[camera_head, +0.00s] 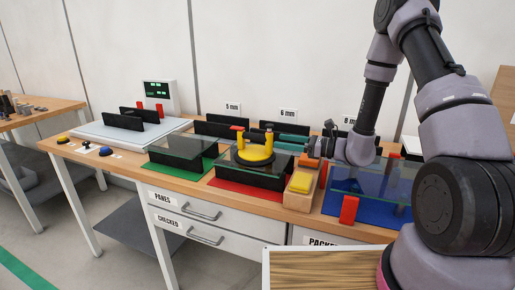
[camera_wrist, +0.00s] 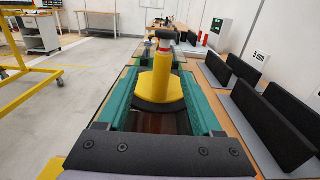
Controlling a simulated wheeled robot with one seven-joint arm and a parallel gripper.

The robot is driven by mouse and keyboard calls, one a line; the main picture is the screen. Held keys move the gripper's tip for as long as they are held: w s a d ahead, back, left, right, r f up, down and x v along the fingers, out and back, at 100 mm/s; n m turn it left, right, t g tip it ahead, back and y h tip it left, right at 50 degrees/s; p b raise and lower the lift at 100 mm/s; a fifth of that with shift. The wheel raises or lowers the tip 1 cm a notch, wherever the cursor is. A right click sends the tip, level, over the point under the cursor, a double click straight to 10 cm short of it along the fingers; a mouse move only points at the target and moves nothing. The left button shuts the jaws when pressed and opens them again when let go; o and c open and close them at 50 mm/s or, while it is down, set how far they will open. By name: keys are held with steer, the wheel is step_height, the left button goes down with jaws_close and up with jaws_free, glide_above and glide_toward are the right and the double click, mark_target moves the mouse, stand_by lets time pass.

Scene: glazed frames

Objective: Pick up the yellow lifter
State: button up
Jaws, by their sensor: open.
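The yellow lifter (camera_head: 255,153) has a yellow body with upright posts and a dark round base. It stands on a glass pane over a black block on the red mat (camera_head: 248,188). In the wrist view the lifter (camera_wrist: 160,84) is upright, straight ahead and centred between my teal fingers. My gripper (camera_head: 288,145) is just right of the lifter in the head view, low over the bench and pointing left. Its fingers are spread wide in the wrist view (camera_wrist: 159,76), with nothing held. How far the fingertips reach along the lifter is hard to tell.
A wooden block with a yellow button (camera_head: 301,182) and a red block (camera_head: 348,210) stand near my gripper. A glass pane covers the blue mat (camera_head: 375,212). A green mat (camera_head: 180,168) with a black block lies left. Black racks (camera_head: 222,129) line the back.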

mark_target(244, 134)
steer(key=shift+w+a+f, duration=0.2)
steer(key=shift+w+a, duration=0.05)
steer(key=x, duration=1)
steer(key=shift+w+r, duration=0.15)
steer(key=shift+w, duration=0.05)
steer(key=shift+c, duration=0.4)
jaws_close()
stand_by(0.6)
